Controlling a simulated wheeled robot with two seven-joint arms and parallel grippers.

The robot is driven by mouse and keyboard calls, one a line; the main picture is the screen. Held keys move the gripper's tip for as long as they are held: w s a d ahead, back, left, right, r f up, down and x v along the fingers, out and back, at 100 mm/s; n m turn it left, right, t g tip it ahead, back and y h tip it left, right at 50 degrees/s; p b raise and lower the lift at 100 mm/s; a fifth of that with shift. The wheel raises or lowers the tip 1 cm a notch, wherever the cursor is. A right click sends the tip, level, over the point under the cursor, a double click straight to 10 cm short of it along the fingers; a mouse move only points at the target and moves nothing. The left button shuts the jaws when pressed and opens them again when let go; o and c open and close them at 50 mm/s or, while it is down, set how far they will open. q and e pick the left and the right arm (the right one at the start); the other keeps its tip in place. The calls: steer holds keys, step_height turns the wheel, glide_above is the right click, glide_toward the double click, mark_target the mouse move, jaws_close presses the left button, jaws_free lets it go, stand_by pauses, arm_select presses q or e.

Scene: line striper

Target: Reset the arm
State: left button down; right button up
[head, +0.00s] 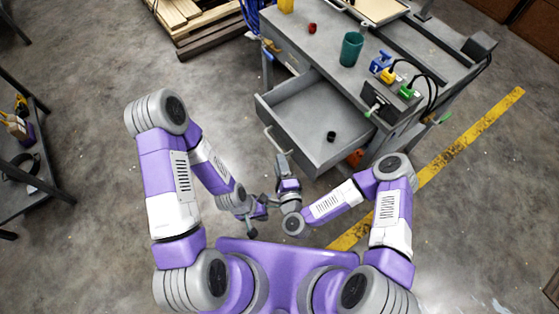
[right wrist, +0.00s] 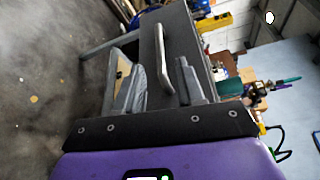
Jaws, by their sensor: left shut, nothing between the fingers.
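My left gripper (head: 262,213) is the lower one in the head view, shut and empty over the floor in front of my purple base. My right gripper (head: 281,160) is in front of the open grey drawer (head: 300,116), close to its handle (head: 270,140). In the right wrist view its two grey fingers (right wrist: 153,70) are apart, with the pale bar handle (right wrist: 186,22) of the drawer showing between and beyond them. I see nothing held there, and cannot tell whether a finger touches the handle. Both arms are bent at the elbow.
The drawer holds a small black round item (head: 331,136). The grey workbench (head: 325,55) carries a teal cup (head: 351,49), a red item (head: 312,28) and several coloured connectors. Wooden pallets (head: 190,22) lie at the back left. A dark shelf (head: 38,165) stands at left. Floor between is clear.

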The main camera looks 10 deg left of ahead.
stand_by(0.4)
steer(key=s+d+f+n+g+h+p, duration=0.1)
steer(key=s+d+f+n+g, duration=0.2)
steer(key=s+d+n+g, duration=0.3)
steer(key=s+d+f+n+g+p, duration=0.2)
steer(key=s+d+f+n+g, duration=0.2)
steer(key=s+d+n+g, duration=0.3)
steer(key=shift+s+d+f+g+h, duration=0.35)
steer(key=shift+s+d+g, duration=0.3)
steer(key=shift+d+g, duration=0.4)
